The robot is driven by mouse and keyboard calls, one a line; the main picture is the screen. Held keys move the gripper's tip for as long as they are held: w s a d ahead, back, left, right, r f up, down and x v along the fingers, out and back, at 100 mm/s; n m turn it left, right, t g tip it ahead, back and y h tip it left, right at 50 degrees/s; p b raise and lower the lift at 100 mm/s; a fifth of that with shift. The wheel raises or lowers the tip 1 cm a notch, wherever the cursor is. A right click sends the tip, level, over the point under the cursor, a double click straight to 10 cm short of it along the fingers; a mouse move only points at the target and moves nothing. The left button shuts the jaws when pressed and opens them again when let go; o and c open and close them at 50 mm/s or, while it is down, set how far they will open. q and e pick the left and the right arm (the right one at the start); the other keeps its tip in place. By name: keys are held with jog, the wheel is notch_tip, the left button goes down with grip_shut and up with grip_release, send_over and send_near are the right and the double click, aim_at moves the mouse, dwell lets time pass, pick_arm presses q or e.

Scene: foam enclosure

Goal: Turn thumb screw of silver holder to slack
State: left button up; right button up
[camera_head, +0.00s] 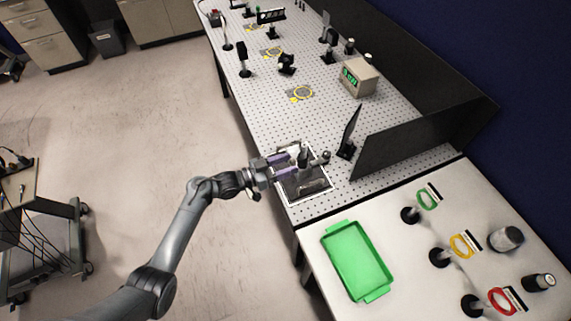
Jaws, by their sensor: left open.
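My left gripper (290,162) is open over the near end of the perforated optical table (325,118). Its purple-edged fingers point right, toward a small dark holder (303,158) with a light part beside it. The fingers appear to be on either side of this holder or close to it; contact cannot be told. A small round knob (326,156) shows just right of the fingertips and may be the thumb screw. The holder's silver finish is not clear at this size. My right gripper is not in view.
A dark framed plate (305,187) lies below the gripper. A black upright panel (349,130) and a black enclosure wall (415,140) stand to the right. A beige box (359,77) stands farther back.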

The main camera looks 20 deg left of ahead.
pick_arm(q)
jog(key=shift+c, duration=0.3)
grip_shut()
